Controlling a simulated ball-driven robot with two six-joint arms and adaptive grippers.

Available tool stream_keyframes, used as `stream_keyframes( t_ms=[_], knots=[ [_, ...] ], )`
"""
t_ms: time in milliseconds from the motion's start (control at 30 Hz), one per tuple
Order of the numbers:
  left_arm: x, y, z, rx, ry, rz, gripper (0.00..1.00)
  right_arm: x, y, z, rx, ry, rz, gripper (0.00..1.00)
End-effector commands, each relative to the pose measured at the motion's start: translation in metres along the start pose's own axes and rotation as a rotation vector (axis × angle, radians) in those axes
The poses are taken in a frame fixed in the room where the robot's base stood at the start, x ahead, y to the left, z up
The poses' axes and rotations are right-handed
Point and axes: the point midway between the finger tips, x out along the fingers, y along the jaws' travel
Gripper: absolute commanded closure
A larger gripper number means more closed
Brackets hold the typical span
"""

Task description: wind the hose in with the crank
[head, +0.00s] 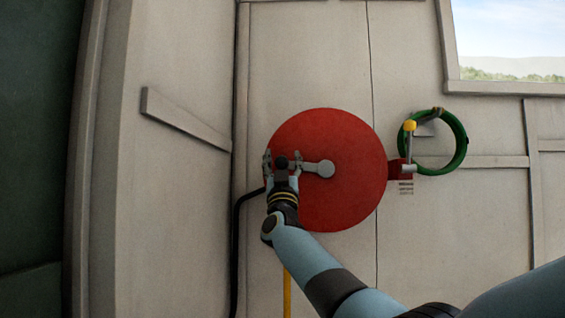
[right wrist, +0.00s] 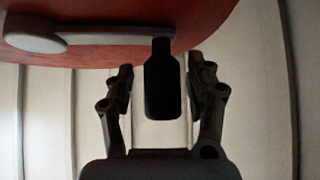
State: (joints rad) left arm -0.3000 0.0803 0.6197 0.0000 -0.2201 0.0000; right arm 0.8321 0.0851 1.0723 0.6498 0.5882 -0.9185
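A large red reel disc (head: 345,205) is on the pale panelled wall, with a grey crank arm (head: 311,167) running left from its hub. The black crank handle (right wrist: 163,92) stands out at the arm's end. My right gripper (head: 282,157) is at the handle, one finger on each side of it. In the right wrist view the fingers are apart, with a gap between each finger and the handle. A yellow hose (head: 287,290) hangs straight down below the reel, partly hidden by my right arm. My left gripper is not in view.
A green hose coil (head: 461,148) hangs on the wall to the right, beside a red bracket (head: 399,170) and a yellow knob (head: 410,125). A black pipe (head: 235,240) runs down the wall left of the reel. A window (head: 510,45) is at top right.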

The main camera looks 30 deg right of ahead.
Motion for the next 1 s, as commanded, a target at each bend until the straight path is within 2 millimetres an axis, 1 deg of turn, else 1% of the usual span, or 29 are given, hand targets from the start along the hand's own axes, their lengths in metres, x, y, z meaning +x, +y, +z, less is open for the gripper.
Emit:
stream_keyframes(
  t_ms=[233,333,467,600,700,833,1000],
  knots=[
    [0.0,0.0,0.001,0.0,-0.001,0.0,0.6,-0.002,-0.001,0.001,0.0,-0.002,-0.002,0.45],
    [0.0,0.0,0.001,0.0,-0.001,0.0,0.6,-0.011,-0.001,0.002,0.001,-0.003,-0.002,0.45],
    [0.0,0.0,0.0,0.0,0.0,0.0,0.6,-0.035,-0.001,0.002,0.001,-0.004,-0.003,0.45],
    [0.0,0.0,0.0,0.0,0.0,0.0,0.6,-0.067,-0.001,0.002,0.001,-0.004,-0.002,0.45],
    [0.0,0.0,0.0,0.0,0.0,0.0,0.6,-0.088,-0.001,0.002,0.001,-0.004,-0.001,0.45],
    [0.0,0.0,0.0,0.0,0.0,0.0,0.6,-0.108,-0.001,0.002,0.0,-0.004,-0.002,0.45],
    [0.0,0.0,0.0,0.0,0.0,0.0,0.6,-0.12,0.0,0.001,0.001,-0.002,0.0,0.45]
  ],
)
